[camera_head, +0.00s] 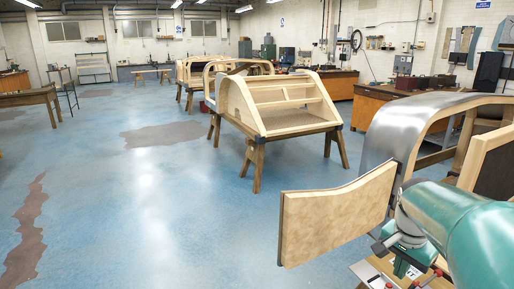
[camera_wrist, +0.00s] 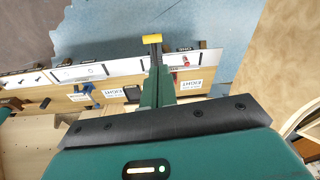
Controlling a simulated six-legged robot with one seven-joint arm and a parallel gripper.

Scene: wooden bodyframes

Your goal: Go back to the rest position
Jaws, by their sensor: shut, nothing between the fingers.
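My gripper (camera_wrist: 152,40) points away from the wrist in the wrist view, its green fingers together with a yellow tip and nothing between them. It is above a wooden surface with white labelled strips (camera_wrist: 75,73), and the tip overlaps the blue floor beyond. In the head view my teal arm enters from the lower right, and the gripper (camera_head: 401,268) shows partly, low over the same cluttered surface. Its fingertips are hard to make out there.
A curved wooden panel (camera_head: 335,215) stands just left of my arm. A metal-skinned bodyframe (camera_head: 385,140) is behind it. Another wooden bodyframe (camera_head: 285,105) stands on trestles mid-room. Workbenches (camera_head: 380,105) line the right. Blue floor (camera_head: 150,210) is open at left.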

